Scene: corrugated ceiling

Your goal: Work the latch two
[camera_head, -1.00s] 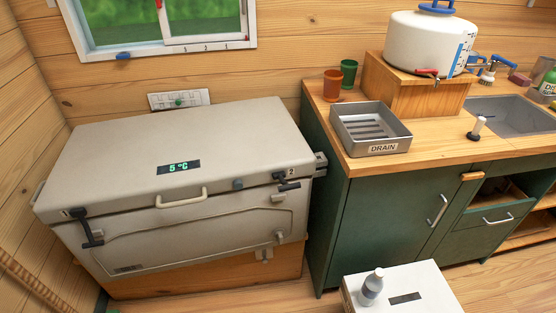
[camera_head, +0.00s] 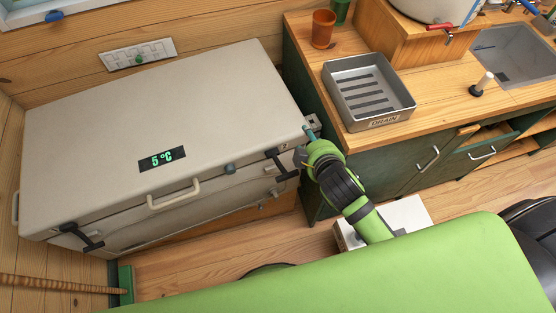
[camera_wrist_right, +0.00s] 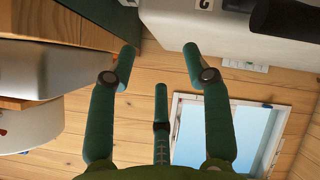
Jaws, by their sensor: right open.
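In the right wrist view a dark bar, likely the same latch (camera_wrist_right: 285,18), shows at the top right, beside a small number label. My right gripper (camera_head: 311,130) is at the cooler's right front corner, just right of the latch and apart from it. In the wrist view its green fingers (camera_wrist_right: 160,68) are spread and empty. Latch one (camera_head: 80,237) is at the cooler's left front. My left gripper is not in view.
A green cabinet (camera_head: 385,185) stands close to the cooler's right side, leaving a narrow gap. A metal drain tray (camera_head: 328,85) and an orange cup (camera_head: 323,29) stand on its counter. A white box (camera_head: 411,214) on the floor is partly behind my arm.

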